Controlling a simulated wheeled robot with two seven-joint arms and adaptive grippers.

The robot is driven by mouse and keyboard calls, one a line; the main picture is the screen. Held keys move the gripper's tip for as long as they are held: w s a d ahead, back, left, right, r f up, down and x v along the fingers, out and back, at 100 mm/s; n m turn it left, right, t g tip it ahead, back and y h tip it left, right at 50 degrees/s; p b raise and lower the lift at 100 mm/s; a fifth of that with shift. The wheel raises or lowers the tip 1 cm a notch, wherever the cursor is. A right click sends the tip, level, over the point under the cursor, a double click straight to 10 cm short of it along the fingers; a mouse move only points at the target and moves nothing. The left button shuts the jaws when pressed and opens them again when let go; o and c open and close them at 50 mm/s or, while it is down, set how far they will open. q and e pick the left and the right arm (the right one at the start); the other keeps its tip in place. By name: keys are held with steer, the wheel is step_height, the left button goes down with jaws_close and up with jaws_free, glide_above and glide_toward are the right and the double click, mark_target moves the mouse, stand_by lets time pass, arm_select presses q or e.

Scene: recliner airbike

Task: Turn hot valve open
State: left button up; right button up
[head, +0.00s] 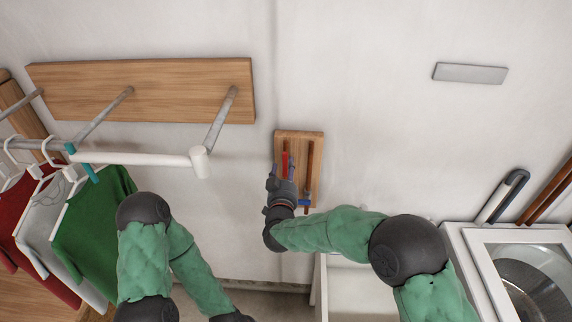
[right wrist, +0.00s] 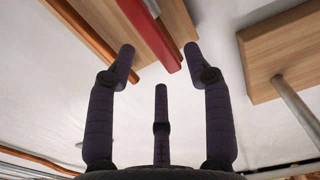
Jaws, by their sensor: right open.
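The hot valve's red handle (head: 285,164) is on a small wooden board (head: 314,140) on the wall, in front of a copper pipe. The blue handle (head: 305,202) is lower on the right pipe. My right gripper (head: 281,184) is at the red handle's lower end and hides part of the valve. In the right wrist view the gripper (right wrist: 160,62) is open, and the red handle (right wrist: 153,35) reaches down between its two upper fingertips. I cannot tell whether any finger touches it. My left arm is at lower left, and its fingers are not visible.
A wooden rack (head: 150,85) with metal rods and a white bar (head: 135,158) projects left of the valve board. A green garment (head: 95,225) and others hang there. A white washer (head: 490,235) stands at right. Bare wall lies between the board and the grey plate (head: 470,73).

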steer(key=s, duration=0.8)
steer(key=shift+s, duration=0.3)
